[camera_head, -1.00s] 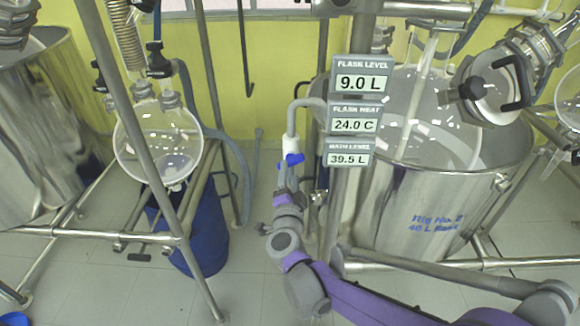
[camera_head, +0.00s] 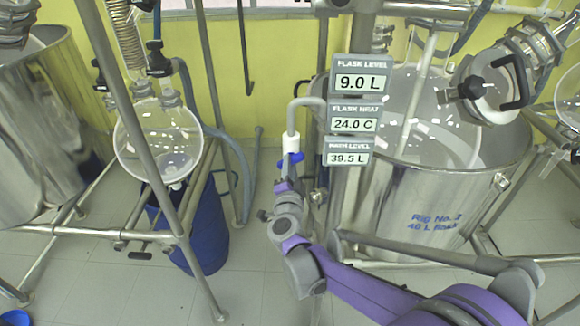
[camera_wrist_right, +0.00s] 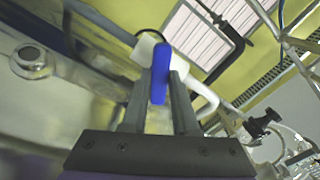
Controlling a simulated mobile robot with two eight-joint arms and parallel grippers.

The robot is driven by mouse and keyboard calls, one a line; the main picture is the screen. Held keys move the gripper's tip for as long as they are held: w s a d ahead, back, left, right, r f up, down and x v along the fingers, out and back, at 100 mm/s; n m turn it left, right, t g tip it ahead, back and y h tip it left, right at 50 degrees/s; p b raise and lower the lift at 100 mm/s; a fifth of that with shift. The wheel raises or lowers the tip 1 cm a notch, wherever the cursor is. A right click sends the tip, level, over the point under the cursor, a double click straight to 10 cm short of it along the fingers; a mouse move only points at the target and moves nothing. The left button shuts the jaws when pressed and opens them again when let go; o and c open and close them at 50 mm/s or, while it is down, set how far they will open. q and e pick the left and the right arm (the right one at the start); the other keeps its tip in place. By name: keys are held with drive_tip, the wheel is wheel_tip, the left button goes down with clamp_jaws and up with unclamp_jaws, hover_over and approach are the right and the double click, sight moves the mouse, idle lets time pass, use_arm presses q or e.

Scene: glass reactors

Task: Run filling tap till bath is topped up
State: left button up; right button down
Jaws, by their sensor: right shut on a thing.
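The filling tap (camera_head: 290,143) is a white body under a grey bent pipe, with a blue handle that shows below it in the head view. My right gripper (camera_head: 288,170) reaches up to it from below. In the right wrist view the blue handle (camera_wrist_right: 160,72) stands upright between the two fingers of the gripper (camera_wrist_right: 160,88), which is shut on it. The bath (camera_head: 400,205) is a steel vessel marked 40 L, right of the tap. The bath level display (camera_head: 348,153) appears to read 39.5 L. My left gripper is not in view.
Flask level (camera_head: 361,76) reads 9.0 L and flask heat (camera_head: 354,118) 24.0 C. A round glass flask (camera_head: 160,140) hangs at left above a blue drum (camera_head: 203,235). Steel frame tubes (camera_head: 430,260) cross in front of the bath.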

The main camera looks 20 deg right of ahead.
drive_tip(key=shift+m, duration=2.9)
drive_tip(key=c, duration=0.7)
unclamp_jaws()
drive_tip(key=b+v, duration=0.1)
drive_tip(key=v, duration=1)
drive_tip(key=shift+r, duration=0.1)
